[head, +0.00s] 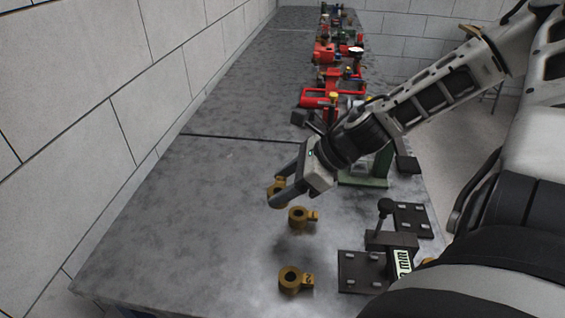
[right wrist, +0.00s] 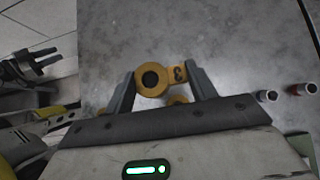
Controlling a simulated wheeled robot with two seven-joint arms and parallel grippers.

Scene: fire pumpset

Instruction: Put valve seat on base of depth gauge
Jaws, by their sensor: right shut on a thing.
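My right gripper (head: 275,192) is shut on a brass valve seat (head: 272,184), a ring with a side tab, held above the table. The right wrist view shows this seat (right wrist: 152,80) between both fingers, the number 3 on its tab. A second brass seat (head: 299,218) and a third (head: 291,281) show nearer to me. The depth gauge (head: 392,241) has a dark body, a black knob and a panel marked mm. Its dark flat base (head: 360,272) lies at the table's right side, right of the held seat and nearer. My left gripper does not show in the head view.
A grey table (head: 170,235) runs along a white block wall (head: 90,90); its left part is clear. Red fittings (head: 322,97) and a green stand (head: 365,180) are farther back. Two small cylinders (right wrist: 268,96) show at the right wrist view's right.

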